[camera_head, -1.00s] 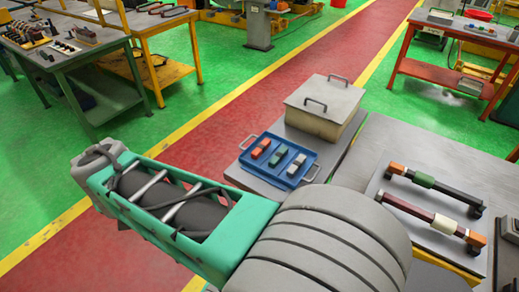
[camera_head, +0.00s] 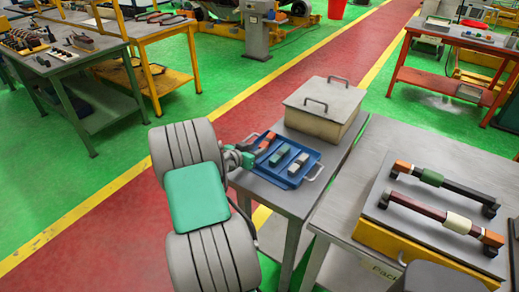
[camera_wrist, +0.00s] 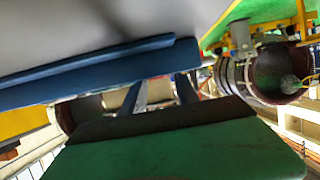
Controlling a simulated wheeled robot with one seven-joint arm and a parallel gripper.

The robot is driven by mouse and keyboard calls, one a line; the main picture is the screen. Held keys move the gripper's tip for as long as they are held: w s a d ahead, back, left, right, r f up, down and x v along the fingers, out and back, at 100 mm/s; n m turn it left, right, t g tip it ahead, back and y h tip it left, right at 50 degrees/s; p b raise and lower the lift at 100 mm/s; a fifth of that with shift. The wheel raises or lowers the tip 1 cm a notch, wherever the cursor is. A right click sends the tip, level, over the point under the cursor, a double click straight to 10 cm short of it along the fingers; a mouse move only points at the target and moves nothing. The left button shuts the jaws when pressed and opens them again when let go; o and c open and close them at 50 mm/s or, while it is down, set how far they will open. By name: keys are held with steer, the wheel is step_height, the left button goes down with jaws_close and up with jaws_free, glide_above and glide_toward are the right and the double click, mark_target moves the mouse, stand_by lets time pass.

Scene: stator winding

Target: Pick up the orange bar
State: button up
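The orange bar (camera_head: 267,141) lies in the blue tray (camera_head: 311,177), in the leftmost place, beside a green bar (camera_head: 279,154) and a whitish bar (camera_head: 298,163). My gripper (camera_head: 248,153) is at the tray's left edge in the head view, close to the orange bar. It is small and partly hidden by my arm there, so its fingers and any contact with the bar cannot be made out. In the wrist view a blue edge (camera_wrist: 95,70), apparently the tray's, crosses the upper left; no orange bar can be made out there.
A lidded beige box (camera_head: 322,107) stands behind the tray on the same grey table (camera_head: 285,197). To the right, a panel (camera_head: 395,222) carries two long multi-coloured bars with handles. Worktables stand at the far left and far right. The red walkway (camera_head: 115,232) is clear.

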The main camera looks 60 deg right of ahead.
mark_target(260, 147)
steer(key=x, duration=0.3)
steer(key=shift+s+d+f, duration=0.15)
steer(key=shift+d+f, duration=0.05)
steer(key=shift+d, duration=0.15)
steer(key=shift+a+r, duration=0.1)
jaws_close()
steer(key=shift+r, duration=0.1)
